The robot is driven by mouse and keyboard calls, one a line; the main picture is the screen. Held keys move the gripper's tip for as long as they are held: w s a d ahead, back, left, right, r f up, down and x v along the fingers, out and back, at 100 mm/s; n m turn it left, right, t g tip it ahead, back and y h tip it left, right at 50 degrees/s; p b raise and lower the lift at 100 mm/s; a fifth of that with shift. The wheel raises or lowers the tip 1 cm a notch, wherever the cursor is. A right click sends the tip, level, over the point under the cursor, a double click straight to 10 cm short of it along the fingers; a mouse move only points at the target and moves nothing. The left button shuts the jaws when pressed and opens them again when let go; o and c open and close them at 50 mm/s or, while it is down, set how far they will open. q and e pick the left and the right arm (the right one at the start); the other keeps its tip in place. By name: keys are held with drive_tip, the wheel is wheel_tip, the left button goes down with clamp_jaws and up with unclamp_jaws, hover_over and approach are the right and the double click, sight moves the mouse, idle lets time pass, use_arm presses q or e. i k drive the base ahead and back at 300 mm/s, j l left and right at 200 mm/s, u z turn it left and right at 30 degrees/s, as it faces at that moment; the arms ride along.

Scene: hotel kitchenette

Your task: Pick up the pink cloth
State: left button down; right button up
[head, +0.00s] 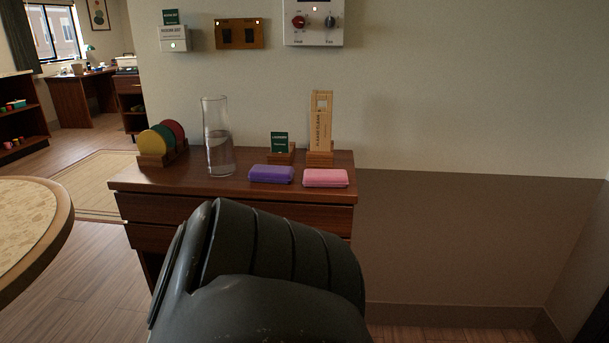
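The pink cloth (325,178) lies folded flat on top of a dark wooden dresser (230,188), near its front right corner. A purple folded cloth (271,174) lies just to its left, with a small gap between them. A large dark part of my own arm fills the lower middle of the head view and hides the lower front of the dresser. Neither of my grippers shows, and nothing touches the pink cloth.
A round table (62,222) is at left. Wall controls (314,22) hang above.

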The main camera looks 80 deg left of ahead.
sight(312, 178)
drive_tip(key=u, duration=1.8)
